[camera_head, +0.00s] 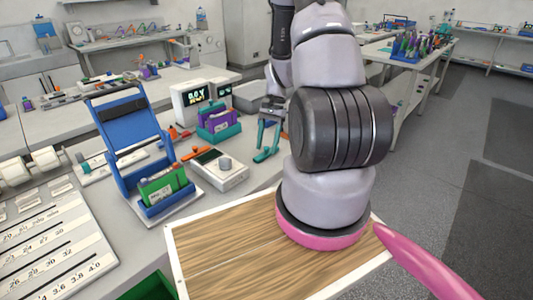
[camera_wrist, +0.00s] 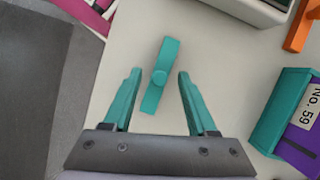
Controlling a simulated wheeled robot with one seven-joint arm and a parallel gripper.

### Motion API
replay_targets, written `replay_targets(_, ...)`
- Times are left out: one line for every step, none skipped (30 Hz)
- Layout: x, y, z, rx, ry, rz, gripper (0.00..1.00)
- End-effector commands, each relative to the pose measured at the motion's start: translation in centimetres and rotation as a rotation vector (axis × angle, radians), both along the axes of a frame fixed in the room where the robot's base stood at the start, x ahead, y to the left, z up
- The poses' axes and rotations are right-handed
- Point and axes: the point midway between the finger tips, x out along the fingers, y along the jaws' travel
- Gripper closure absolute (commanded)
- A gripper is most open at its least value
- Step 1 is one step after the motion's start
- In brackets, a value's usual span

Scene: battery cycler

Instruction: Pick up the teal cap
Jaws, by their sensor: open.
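The teal cap (camera_wrist: 165,60) shows in the wrist view as a flat narrow teal bar with a round knob on it, lying on the pale bench top. My gripper (camera_wrist: 159,74) has teal fingers and is open, with nothing held. In the picture its fingers stand on the left and right of the cap, with gaps on both sides. The cap's far end reaches beyond the fingertips. The height of the fingers above the cap is hard to tell. In the head view my gripper (camera_head: 267,135) points down over the bench, and its teal fingers and the cap cannot be clearly told apart.
A purple and teal block marked No. 59 (camera_wrist: 298,125) stands right of the gripper. An orange piece (camera_wrist: 299,28) and a pale device (camera_wrist: 255,8) lie at the upper right. The bench edge and grey floor (camera_wrist: 30,90) are at left. A blue stand (camera_head: 125,125) holds a green module (camera_head: 163,187).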

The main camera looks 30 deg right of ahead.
Motion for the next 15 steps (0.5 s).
replay_targets(0.01, -0.01, 0.01, 0.0, 0.0, 0.0, 0.42)
replay_targets(0.01, -0.01, 0.01, 0.0, 0.0, 0.0, 0.46)
replay_targets(0.01, -0.02, 0.02, 0.0, 0.0, 0.0, 0.61)
replay_targets(0.01, -0.02, 0.02, 0.0, 0.0, 0.0, 0.73)
replay_targets(0.01, -0.02, 0.02, 0.0, 0.0, 0.0, 0.84)
replay_targets(0.01, -0.02, 0.03, 0.0, 0.0, 0.0, 0.99)
replay_targets(0.01, -0.02, 0.03, 0.0, 0.0, 0.0, 1.0)
replay_targets(0.02, -0.01, 0.03, 0.0, 0.0, 0.0, 1.0)
replay_targets(0.01, -0.02, 0.03, 0.0, 0.0, 0.0, 1.0)
replay_targets(0.03, -0.03, 0.04, 0.0, 0.0, 0.0, 1.0)
replay_targets(0.02, -0.02, 0.04, 0.0, 0.0, 0.0, 1.0)
replay_targets(0.02, -0.02, 0.04, 0.0, 0.0, 0.0, 1.0)
replay_targets(0.02, -0.02, 0.04, 0.0, 0.0, 0.0, 1.0)
replay_targets(0.03, -0.02, 0.05, 0.0, 0.0, 0.0, 1.0)
replay_targets(0.03, -0.03, 0.09, -0.001, -0.001, 0.0, 1.0)
